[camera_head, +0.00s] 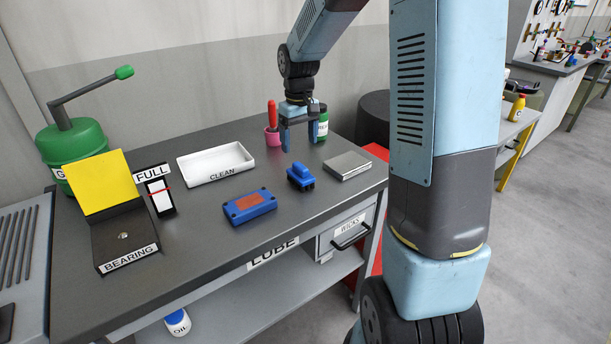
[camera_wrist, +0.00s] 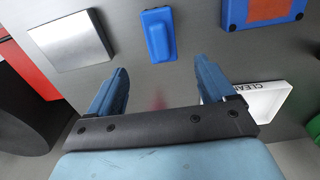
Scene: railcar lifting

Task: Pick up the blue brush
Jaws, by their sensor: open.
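The blue brush (camera_head: 300,177), a small blue block with a raised top, lies on the dark grey bench (camera_head: 215,235), between a blue box with an orange-brown top and a grey metal block. In the wrist view the brush (camera_wrist: 158,33) is at the top centre, ahead of the fingertips and roughly in line with the gap between them. My gripper (camera_head: 299,142) is open and empty, pointing down above the bench, a little behind and above the brush. In the wrist view my gripper (camera_wrist: 161,78) shows both fingers apart, not touching the brush.
The blue box (camera_head: 250,206) is left of the brush, and the metal block (camera_head: 347,165) is right. A white CLEAN tray (camera_head: 215,163) stands behind left. A pink cup (camera_head: 272,137) with a red-handled item and a green-labelled bottle (camera_head: 322,127) stand near my gripper.

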